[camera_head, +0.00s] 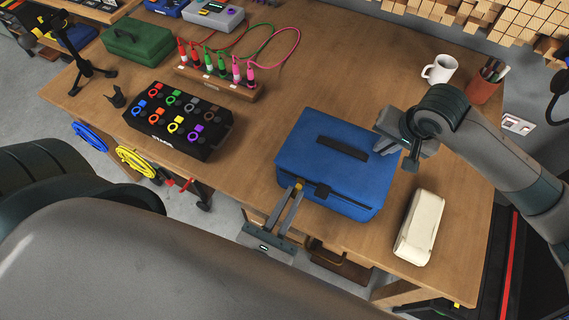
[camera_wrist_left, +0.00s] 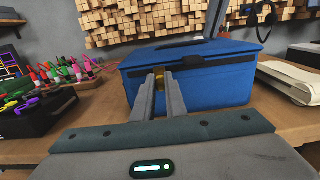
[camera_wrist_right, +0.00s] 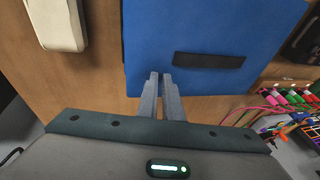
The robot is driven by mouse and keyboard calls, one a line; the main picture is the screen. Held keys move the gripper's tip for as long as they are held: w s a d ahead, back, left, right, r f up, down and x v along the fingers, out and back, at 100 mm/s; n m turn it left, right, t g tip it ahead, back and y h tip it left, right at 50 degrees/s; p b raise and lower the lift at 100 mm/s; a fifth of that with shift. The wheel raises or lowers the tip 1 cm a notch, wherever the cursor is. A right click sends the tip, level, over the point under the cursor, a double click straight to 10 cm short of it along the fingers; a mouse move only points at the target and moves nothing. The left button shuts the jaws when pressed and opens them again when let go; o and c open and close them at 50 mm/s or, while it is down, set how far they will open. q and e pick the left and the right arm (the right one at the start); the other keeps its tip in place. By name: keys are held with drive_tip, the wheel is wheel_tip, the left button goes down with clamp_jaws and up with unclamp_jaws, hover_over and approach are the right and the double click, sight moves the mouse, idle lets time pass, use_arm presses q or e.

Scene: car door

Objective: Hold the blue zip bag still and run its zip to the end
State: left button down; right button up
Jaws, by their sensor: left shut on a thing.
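The blue zip bag (camera_head: 330,150) sits upright and closed on the workbench, with a black strap on top. A dark zip line (camera_head: 350,201) runs along its near side below the lid, with a black patch (camera_head: 322,191) on it. My left gripper (camera_head: 298,186) is shut on a small yellowish zip pull (camera_wrist_left: 159,72) near the left end of that side. My right gripper (camera_wrist_right: 160,78) has its fingers close together at the bag's right edge, beside the top. I cannot tell whether they pinch any fabric.
A cream case (camera_head: 419,228) lies right of the bag. A black box of coloured rings (camera_head: 178,121) and a wooden connector stand (camera_head: 215,82) are to the left. A white mug (camera_head: 439,69) and pen cup (camera_head: 485,83) stand behind my right arm.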

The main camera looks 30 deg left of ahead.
use_arm(q)
drive_tip(key=c, duration=1.8)
unclamp_jaws()
drive_tip(key=shift+f, duration=0.2)
drive_tip(key=shift+o, duration=0.2)
drive_tip(key=shift+s, duration=0.1)
drive_tip(key=s, duration=0.8)
drive_tip(key=shift+r, duration=0.1)
